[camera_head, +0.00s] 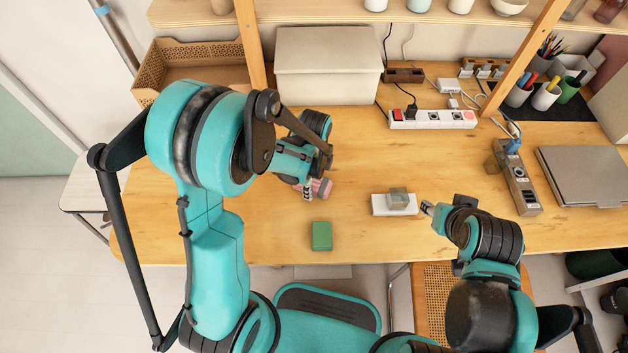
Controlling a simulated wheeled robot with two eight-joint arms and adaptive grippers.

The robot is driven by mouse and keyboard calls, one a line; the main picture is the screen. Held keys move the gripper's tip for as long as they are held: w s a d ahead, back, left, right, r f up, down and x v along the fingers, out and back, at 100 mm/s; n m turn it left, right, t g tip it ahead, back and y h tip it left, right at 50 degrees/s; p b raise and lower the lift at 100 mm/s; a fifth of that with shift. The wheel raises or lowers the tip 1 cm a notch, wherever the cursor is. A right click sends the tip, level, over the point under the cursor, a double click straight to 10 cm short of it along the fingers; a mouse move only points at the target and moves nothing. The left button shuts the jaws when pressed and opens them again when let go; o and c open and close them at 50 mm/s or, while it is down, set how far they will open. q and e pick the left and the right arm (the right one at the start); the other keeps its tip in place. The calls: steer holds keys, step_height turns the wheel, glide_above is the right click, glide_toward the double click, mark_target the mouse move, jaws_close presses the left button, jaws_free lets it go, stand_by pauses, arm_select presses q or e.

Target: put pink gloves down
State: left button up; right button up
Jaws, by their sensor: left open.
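The pink gloves (323,187) show as a small pink bundle on the wooden table, partly hidden by my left arm. My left gripper (310,189) is open and points down right beside the bundle. I cannot tell whether its fingers touch it. My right gripper (426,208) is low over the table at the right, just right of a white block (380,206). It is too small to tell whether its fingers are open or shut.
A green block (321,236) lies near the table's front edge. A beige storage box (328,65), power strips (432,119), pen cups and a laptop (585,176) line the back and right.

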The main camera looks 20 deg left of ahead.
mark_target(314, 183)
arm_select(q)
step_height(314, 183, up, 12)
steer(key=p, duration=0.5)
steer(key=s+a+r+n+t, duration=0.2)
steer(key=s+r+n, duration=0.3)
steer(key=n, duration=0.4)
steer(key=s+a+r+n+t, duration=0.3)
steer(key=s+r+n+t, duration=0.2)
steer(key=n, duration=0.5)
steer(key=shift+r, duration=0.5)
steer(key=shift+a, duration=0.1)
steer(key=shift+s+f+b, duration=0.1)
steer(key=shift+f+b, duration=0.35)
steer(key=shift+b, duration=0.2)
steer(key=shift+o, duration=0.6)
